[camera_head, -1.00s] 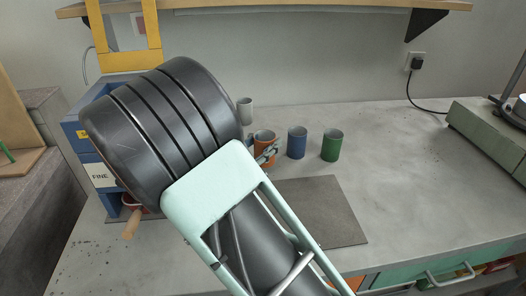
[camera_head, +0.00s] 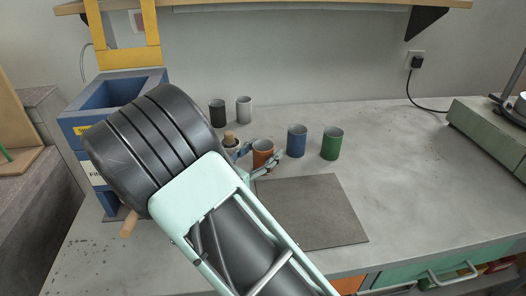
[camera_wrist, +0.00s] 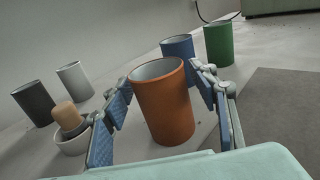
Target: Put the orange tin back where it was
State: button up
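The orange tin (camera_head: 262,150) stands upright on the bench, just beyond the far left corner of the grey mat (camera_head: 312,212). In the wrist view the orange tin (camera_wrist: 165,108) is between the two blue-padded fingers of my gripper (camera_wrist: 161,82). The fingers are spread on either side of it, with narrow gaps showing beside its lower part. In the head view my gripper (camera_head: 254,160) comes from the near left, its fingers around the tin. The tin's inside bottom is hidden.
A blue tin (camera_head: 297,142) and a green tin (camera_head: 332,144) stand right of the orange one. A black tin (camera_head: 217,113) and a white tin (camera_head: 244,110) stand behind. A small white bowl with a wooden piece (camera_wrist: 70,118) is close left.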

jog(key=shift+s+a+r, duration=0.1)
jog(key=shift+r, duration=0.05)
jog(key=p+v, duration=0.1)
jog(key=v, duration=1)
jog(key=shift+s+a+p, duration=0.2)
jog(key=shift+s+p, duration=0.2)
jog(key=shift+d, duration=0.1)
